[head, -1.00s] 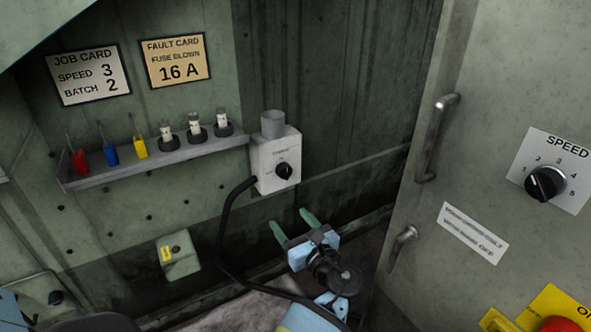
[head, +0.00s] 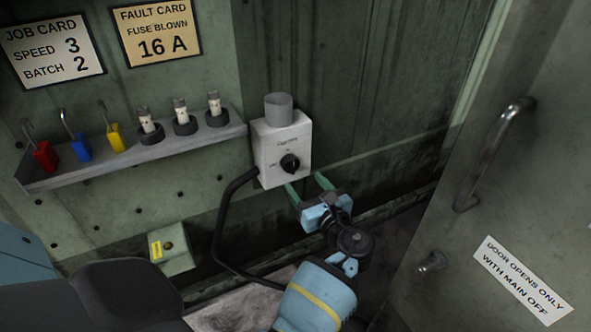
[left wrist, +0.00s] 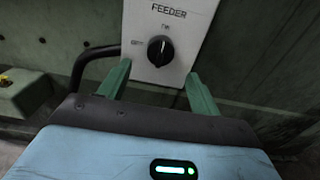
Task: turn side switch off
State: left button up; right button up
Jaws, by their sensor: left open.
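The side switch is a white box labelled FEEDER (head: 270,157) on the green wall, with a black rotary knob (head: 290,163) on its front. In the left wrist view the knob (left wrist: 160,51) shows near the top middle, its pointer line close to upright, toward the upper mark. My left gripper (head: 306,184) is open and empty, its green fingers just below the box in the head view. In the left wrist view the fingers (left wrist: 158,82) stand to either side of and below the knob, apart from it. My right gripper is not in view.
A black cable (head: 222,225) loops down from the box. A shelf (head: 140,153) with coloured padlocks and fuses is at left. A small green box (head: 172,250) sits lower on the wall. A cabinet door with a handle (head: 490,155) stands at right.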

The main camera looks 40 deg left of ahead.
aim_at(294, 169)
pick_arm(q)
jog(key=b+x, duration=0.1)
jog(key=x, duration=0.5)
jog(key=shift+w+a, duration=0.15)
jog(key=shift+a, duration=0.1)
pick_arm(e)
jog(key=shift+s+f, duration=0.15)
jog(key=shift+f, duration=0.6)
pick_arm(q)
jog(key=shift+c, duration=0.3)
jog(key=c, duration=0.9)
